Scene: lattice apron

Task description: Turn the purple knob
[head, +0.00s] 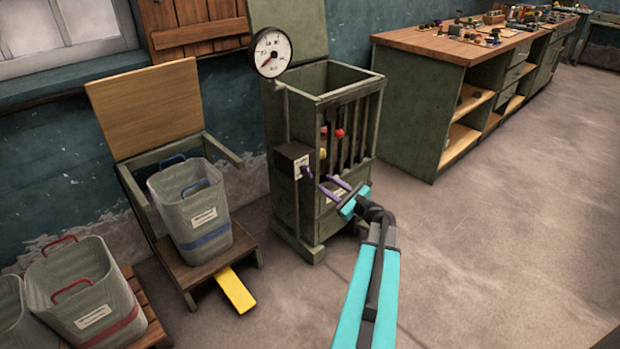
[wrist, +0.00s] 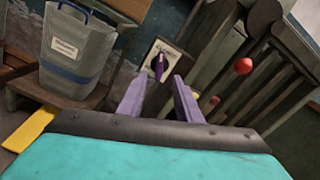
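The purple knob (head: 307,172) sits on the pale plate of a dark box on the left side of the green slatted cabinet (head: 345,205). In the wrist view the knob (wrist: 160,66) stands upright on its plate, just beyond my fingertips and between them in the picture. My gripper (head: 327,184) has purple fingers and is open and empty, to the right of the knob. In the wrist view my gripper (wrist: 159,80) shows a clear gap between its fingers. No contact with the knob shows.
A round gauge (head: 272,52) stands on a post above the box. Red balls (head: 339,134) show behind the cabinet's slats. A grey bin (head: 190,210) stands on a wooden seat at left, above a yellow pedal (head: 236,290). The floor (head: 500,240) at right is clear.

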